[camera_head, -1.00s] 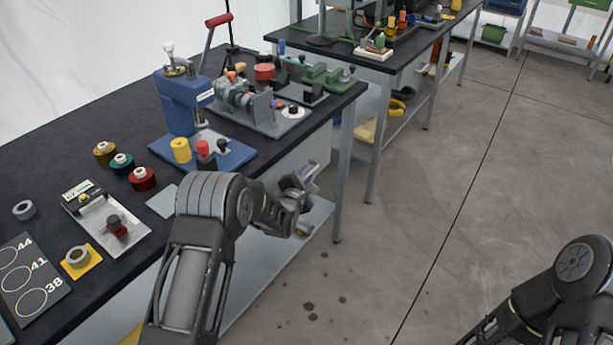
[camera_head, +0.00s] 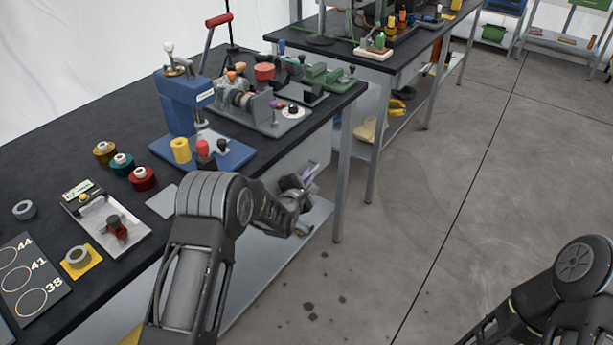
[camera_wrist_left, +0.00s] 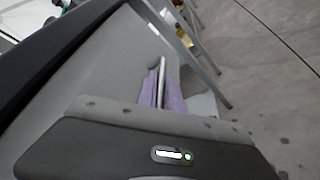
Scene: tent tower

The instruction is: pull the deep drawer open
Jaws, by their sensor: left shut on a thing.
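The drawer front (camera_wrist_left: 100,68) is a plain grey panel under the dark bench top in the left wrist view. A thin metal bar handle (camera_wrist_left: 161,72) stands off it. My left gripper (camera_wrist_left: 161,92) has its purple finger pads on either side of the bar and is shut on it. In the head view my left gripper (camera_head: 306,180) is at the bench's front side, below the top, partly hidden by my wrist. I see no clear gap around the drawer front, and its inside is not visible. My right arm shows at the lower right, but its gripper is out of view.
The dark workbench (camera_head: 60,150) carries a blue press (camera_head: 178,105), thread spools and small fixtures. A lower shelf (camera_head: 262,262) lies below my left gripper. A bench leg (camera_head: 340,190) stands just right of it. The concrete floor (camera_head: 420,230) in front is clear.

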